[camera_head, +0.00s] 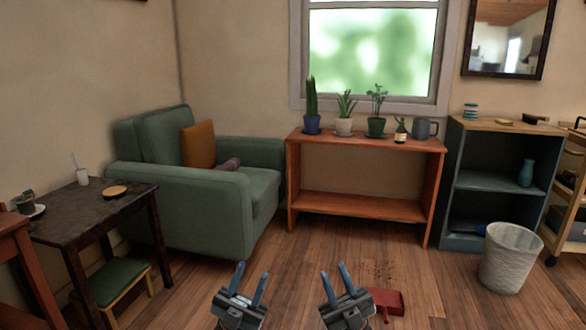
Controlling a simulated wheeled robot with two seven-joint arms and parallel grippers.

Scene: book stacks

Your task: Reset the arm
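My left gripper (252,284) is at the bottom middle of the head view. Its two blue-grey fingers stand apart with nothing between them. My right gripper (335,282) is a little to the right of it, also with its fingers apart and empty. Both point away from me over the wooden floor (285,265), and neither touches anything that I can see. The arms behind them are mostly below the picture's edge.
A red dustpan (387,301) lies beside my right gripper, with dark crumbs (385,272) behind it. A wastebasket (511,258) stands right. A dark table (85,215) and green armchair (205,205) are left. An orange shelf (360,205) stands ahead.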

